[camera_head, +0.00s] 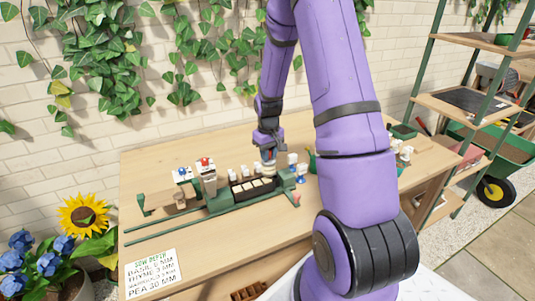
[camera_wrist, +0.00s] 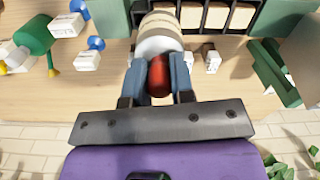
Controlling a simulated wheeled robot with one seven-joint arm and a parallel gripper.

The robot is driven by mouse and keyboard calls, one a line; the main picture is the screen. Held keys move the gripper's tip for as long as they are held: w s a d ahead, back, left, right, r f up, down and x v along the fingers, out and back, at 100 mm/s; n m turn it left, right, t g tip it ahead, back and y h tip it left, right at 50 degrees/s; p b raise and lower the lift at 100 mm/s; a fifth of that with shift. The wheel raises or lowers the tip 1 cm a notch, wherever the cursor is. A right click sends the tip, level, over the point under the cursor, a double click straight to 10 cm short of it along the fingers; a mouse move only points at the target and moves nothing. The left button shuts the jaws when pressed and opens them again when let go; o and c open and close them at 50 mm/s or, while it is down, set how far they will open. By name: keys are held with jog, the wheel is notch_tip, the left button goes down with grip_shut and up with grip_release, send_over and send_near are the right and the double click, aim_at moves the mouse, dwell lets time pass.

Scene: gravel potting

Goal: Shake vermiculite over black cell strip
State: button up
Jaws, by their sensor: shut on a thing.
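The black cell strip (camera_head: 237,190) sits in a green rail fixture on the wooden bench, with pale fill showing in its cells. It also shows at the top of the wrist view (camera_wrist: 229,17). My gripper (camera_head: 268,153) is over the strip's right end. In the wrist view, its blue fingers (camera_wrist: 162,75) are shut on a shaker (camera_wrist: 160,32) with pale tan bands, a white collar and a red part between the fingers. I cannot see grains falling.
Small white labelled blocks with blue or red tops (camera_head: 181,172) stand around the green fixture (camera_head: 165,236). A sowing depth card (camera_head: 152,272) lies at the bench's front left. My arm hides part of the bench's right side. The front middle of the bench is clear.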

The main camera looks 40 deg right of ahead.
jog(key=shift+w+a, duration=0.3)
jog(key=shift+a, duration=0.6)
jog(key=shift+s+d, duration=0.2)
jog(key=shift+d, duration=0.4)
jog(key=shift+s+d, duration=0.15)
jog(key=shift+d, duration=0.4)
jog(key=shift+r, duration=2.5)
